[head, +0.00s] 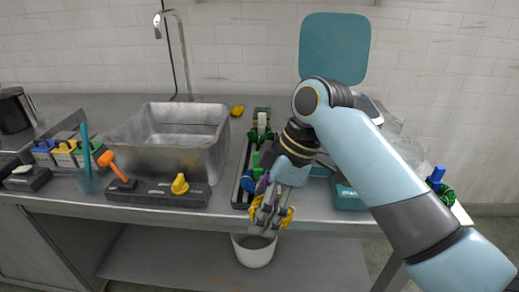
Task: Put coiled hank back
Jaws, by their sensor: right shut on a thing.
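My right gripper (268,210) reaches down over the front edge of the counter, and its fingers are shut on a yellow coiled hank (288,217). Yellow shows on both sides of the fingers; the middle of the hank is hidden by them. A purple piece (262,186) shows just behind the fingers; I cannot tell what it belongs to. A long dark rack (241,190) runs back along the counter behind the gripper. A green hank (262,133) sits around a pale peg at its far end, and more green shows partly hidden nearer. My left gripper is out of view.
A white bucket (254,252) stands below the gripper. A metal sink (125,140) is at left, with a dark block (150,193) bearing an orange-handled thing (112,163) and a yellow piece (180,185) before it. A teal box (347,198) and a green-and-blue bundle (438,186) are right.

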